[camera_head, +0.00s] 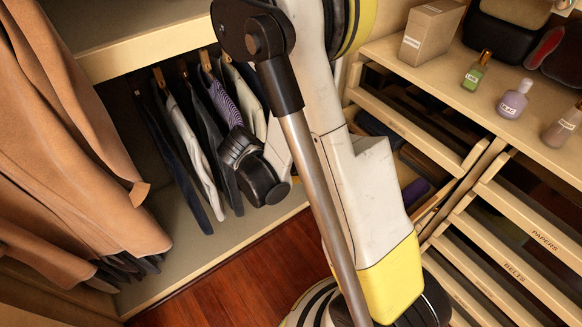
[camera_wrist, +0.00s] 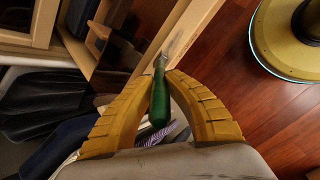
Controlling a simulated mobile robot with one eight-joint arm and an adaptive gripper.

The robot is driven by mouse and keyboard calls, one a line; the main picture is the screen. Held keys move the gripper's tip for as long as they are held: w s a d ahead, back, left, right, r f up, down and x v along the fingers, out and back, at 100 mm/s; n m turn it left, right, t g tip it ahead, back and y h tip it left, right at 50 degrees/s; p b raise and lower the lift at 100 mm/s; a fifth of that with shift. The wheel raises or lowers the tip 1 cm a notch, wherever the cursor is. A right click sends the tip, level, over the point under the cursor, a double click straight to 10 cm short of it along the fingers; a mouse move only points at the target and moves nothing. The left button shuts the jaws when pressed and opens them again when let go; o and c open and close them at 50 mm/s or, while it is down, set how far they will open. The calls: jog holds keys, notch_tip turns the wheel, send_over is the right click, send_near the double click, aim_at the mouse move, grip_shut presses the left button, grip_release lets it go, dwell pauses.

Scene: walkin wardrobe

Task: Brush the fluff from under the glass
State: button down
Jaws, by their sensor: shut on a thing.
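My gripper (camera_wrist: 160,82) shows in the wrist view, its two yellow ribbed fingers shut on a small brush. The brush has a green handle (camera_wrist: 158,103) between the fingers and a metal collar (camera_wrist: 160,62). Its pale tip points up and away, in front of a light wooden edge (camera_wrist: 190,35); I cannot tell whether it touches the edge. In the head view my own arm fills the middle, and I cannot make out the fingers or the brush. I see no fluff in either view, and I cannot pick out the glass for sure.
Hanging clothes (camera_head: 185,130) and brown coats (camera_head: 75,150) are at left in the head view. Some wooden floor (camera_head: 240,280) is clear.

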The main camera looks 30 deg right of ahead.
jog(key=shift+s, duration=0.2)
jog(key=w, duration=1.1)
jog(key=shift+a+f, duration=0.15)
dwell(0.5)
jog(key=a+r, duration=0.1)
jog(key=a+r+p, duration=0.1)
jog(key=a, duration=0.1)
jog(key=a+r, duration=0.1)
jog(key=a, duration=0.1)
jog(key=shift+p, duration=0.35)
dwell(0.8)
